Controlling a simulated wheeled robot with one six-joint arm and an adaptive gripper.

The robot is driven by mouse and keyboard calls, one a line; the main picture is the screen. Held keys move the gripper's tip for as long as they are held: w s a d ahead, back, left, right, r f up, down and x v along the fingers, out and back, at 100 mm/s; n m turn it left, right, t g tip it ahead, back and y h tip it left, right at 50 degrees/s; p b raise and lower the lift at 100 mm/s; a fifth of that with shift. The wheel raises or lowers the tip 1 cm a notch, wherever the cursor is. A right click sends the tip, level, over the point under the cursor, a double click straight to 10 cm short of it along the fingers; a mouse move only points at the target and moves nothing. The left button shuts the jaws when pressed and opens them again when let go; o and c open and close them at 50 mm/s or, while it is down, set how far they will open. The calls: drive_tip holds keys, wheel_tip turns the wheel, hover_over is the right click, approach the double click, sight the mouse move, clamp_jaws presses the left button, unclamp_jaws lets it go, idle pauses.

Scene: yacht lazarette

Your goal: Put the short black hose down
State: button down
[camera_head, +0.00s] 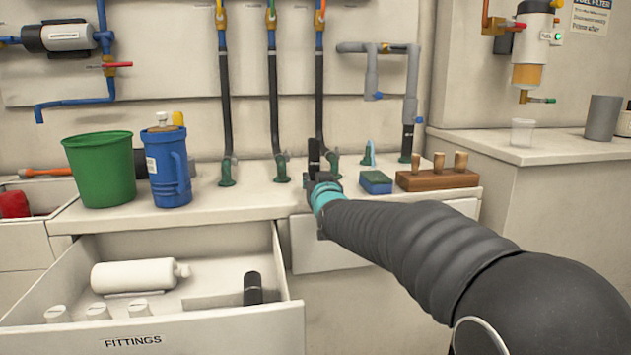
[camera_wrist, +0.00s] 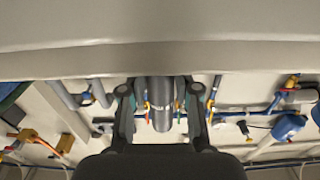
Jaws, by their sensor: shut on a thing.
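My gripper (camera_head: 322,180) is shut on the short black hose (camera_head: 314,154), which stands about upright above the jaws, in front of the back counter. In the wrist view the hose (camera_wrist: 153,90) is a dark grey cylinder between the two fingers of my gripper (camera_wrist: 160,103). The hose's lower end is hidden by my gripper in the head view. I cannot tell whether it touches the counter (camera_head: 245,203).
An open drawer marked FITTINGS (camera_head: 200,333) holds a white bottle (camera_head: 138,275), white caps and a black cylinder (camera_head: 252,288). On the counter are a green bucket (camera_head: 100,168), a blue jug (camera_head: 167,170), a blue sponge (camera_head: 376,182) and a wooden peg block (camera_head: 437,180). Pipes rise behind.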

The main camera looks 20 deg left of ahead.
drive_tip(key=shift+f+b, duration=0.3)
drive_tip(key=shift+b, duration=0.05)
drive_tip(key=c, duration=0.8)
unclamp_jaws()
drive_tip(key=shift+c, duration=0.2)
drive_tip(key=shift+r, duration=0.15)
drive_tip(key=shift+r+p, duration=0.3)
drive_tip(key=shift+p, duration=0.15)
drive_tip(key=b+v, duration=0.1)
drive_tip(key=v, duration=1.1)
drive_tip(key=shift+f, duration=0.15)
